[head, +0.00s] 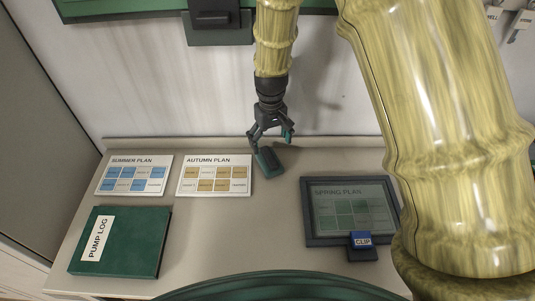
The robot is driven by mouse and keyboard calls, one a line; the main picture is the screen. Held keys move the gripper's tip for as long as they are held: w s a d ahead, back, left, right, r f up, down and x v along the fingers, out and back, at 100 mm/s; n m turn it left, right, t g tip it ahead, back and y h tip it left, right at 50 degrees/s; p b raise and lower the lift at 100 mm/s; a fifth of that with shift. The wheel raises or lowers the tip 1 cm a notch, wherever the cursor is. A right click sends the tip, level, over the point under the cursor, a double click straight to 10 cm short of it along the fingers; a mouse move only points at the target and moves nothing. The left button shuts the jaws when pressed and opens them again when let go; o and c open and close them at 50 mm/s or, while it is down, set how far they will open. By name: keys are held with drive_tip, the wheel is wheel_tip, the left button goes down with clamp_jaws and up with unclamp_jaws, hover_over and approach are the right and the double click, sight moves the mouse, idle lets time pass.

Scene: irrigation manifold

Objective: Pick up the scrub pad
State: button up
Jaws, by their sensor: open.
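A small block with a dark top and a green edge, which looks like the scrub pad (269,161), lies on the bench near its back edge, right of the autumn plan card. My gripper (271,142) points down right above it with its fingers spread. The left finger comes down close to the pad's left end; I cannot tell if it touches. The right finger is a little above and right of the pad. Nothing shows between the fingers.
On the bench (225,240) lie a summer plan card (134,174), an autumn plan card (214,175), a green pump log (122,242), and a framed spring plan (350,208) with a blue clip (361,240). The wall (150,80) stands close behind. The bench's middle is clear.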

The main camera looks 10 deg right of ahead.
sight(269, 156)
drive_tip(key=shift+f+p, duration=0.4)
drive_tip(key=shift+f, duration=1.95)
drive_tip(key=shift+w+a+f+p, duration=0.15)
drive_tip(key=shift+f+p, duration=0.6)
drive_tip(key=shift+f, duration=1.85)
drive_tip(key=c, duration=1.2)
drive_tip(key=shift+r, duration=0.15)
